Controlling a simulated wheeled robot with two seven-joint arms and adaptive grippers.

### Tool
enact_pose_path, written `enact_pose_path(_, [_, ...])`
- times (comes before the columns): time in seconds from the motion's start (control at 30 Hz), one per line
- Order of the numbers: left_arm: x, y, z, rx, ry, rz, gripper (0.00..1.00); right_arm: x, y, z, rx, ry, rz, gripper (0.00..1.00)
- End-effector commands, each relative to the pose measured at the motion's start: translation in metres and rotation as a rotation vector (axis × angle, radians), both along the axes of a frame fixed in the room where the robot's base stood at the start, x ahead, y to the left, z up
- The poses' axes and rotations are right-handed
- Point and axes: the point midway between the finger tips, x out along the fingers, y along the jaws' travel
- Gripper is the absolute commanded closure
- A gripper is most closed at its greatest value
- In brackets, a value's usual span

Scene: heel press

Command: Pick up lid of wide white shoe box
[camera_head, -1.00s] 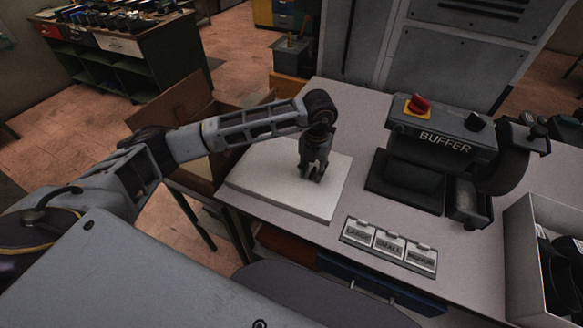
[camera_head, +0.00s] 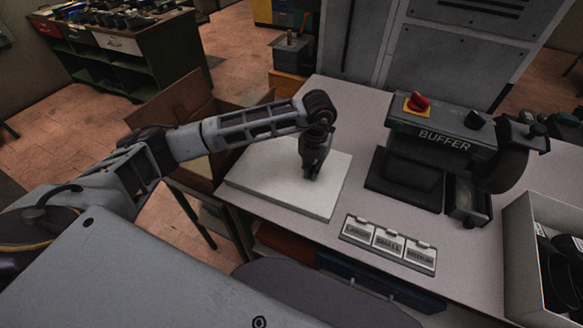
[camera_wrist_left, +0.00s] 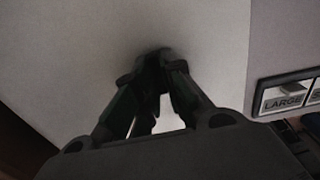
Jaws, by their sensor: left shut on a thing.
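The white, flat lid of the wide shoe box (camera_head: 258,188) lies on the left part of the grey bench, at its front left edge. It also fills much of the left wrist view (camera_wrist_left: 70,60). My left gripper (camera_head: 310,174) points down onto the lid's top near its right side. In the left wrist view the fingertips (camera_wrist_left: 160,55) are together at the white surface. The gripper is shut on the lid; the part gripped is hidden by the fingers. No clear gap shows between lid and bench. My right gripper is not in view.
A buffer machine (camera_head: 435,150) stands right of the lid. Labelled plates (camera_head: 388,244) lie at the bench's front edge. A white box with dark items (camera_head: 520,240) is at the far right. An open cardboard box (camera_head: 170,105) is left of the bench.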

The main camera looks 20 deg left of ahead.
Motion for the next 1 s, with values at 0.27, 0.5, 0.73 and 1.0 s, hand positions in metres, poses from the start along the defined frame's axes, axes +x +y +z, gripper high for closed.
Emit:
enact_pose_path(0.27, [0.000,0.000,0.001,0.000,-0.001,0.000,1.00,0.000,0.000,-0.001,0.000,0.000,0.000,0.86])
enact_pose_path(0.5, [0.001,0.000,0.013,-0.001,-0.003,-0.001,1.00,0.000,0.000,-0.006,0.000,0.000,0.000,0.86])
enact_pose_path(0.73, [0.001,0.000,0.036,0.000,-0.004,-0.001,1.00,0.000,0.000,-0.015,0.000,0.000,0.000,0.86])
enact_pose_path(1.0, [-0.029,0.000,0.033,0.000,0.000,-0.002,1.00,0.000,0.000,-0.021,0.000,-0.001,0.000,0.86])
